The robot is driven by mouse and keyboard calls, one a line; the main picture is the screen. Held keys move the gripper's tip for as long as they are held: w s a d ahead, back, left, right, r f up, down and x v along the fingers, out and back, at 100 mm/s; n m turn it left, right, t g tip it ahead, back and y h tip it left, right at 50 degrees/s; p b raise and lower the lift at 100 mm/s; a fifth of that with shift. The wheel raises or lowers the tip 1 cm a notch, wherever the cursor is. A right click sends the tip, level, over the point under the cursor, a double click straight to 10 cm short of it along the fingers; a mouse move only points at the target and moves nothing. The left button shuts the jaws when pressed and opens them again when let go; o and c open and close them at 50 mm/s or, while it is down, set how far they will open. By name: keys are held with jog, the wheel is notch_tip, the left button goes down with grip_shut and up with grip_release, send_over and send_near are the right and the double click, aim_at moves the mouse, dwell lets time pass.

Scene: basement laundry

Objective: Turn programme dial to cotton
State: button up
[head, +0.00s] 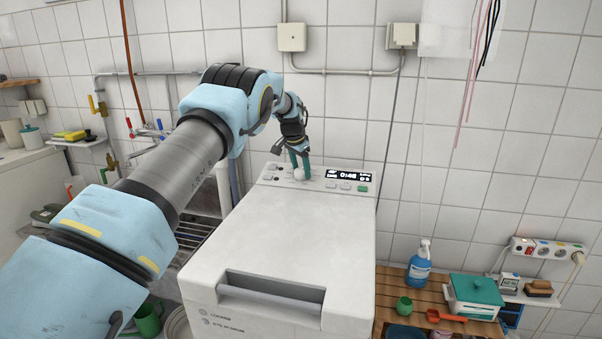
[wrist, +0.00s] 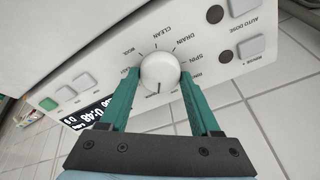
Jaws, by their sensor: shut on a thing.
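The programme dial (wrist: 160,71) is a round white knob on the washer's sloped white control panel (wrist: 90,58). My gripper (wrist: 159,82) has its two green fingers closed around the dial, one on each side. In the head view my gripper (head: 300,163) reaches down onto the panel at the back of the washer (head: 290,235), and the dial (head: 299,174) shows small beneath it. The dial's dark pointer line points towards my gripper's palm. Labels such as WOOL, CLEAN, DRAIN and SPIN ring the dial. Others are hidden by the fingers, and I cannot read a cotton label.
A lit display (head: 345,175) and a green button (head: 362,188) lie right of the dial. The tiled wall is close behind. A wooden slatted bench (head: 392,300) at right holds a blue spray bottle (head: 420,265) and a green-lidded box (head: 475,292). Taps (head: 97,105) stand at left.

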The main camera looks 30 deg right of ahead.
jog(key=m, duration=0.4)
jog(key=shift+m+g, duration=0.3)
jog(key=m+p, duration=0.1)
jog(key=m, duration=0.3)
jog(key=shift+m+g, duration=0.3)
jog(key=o, duration=1.4)
jog(key=shift+c, duration=0.2)
jog(key=b+v, duration=0.3)
jog(key=v, duration=0.7)
jog(key=shift+r, duration=0.35)
jog(key=shift+a, duration=0.1)
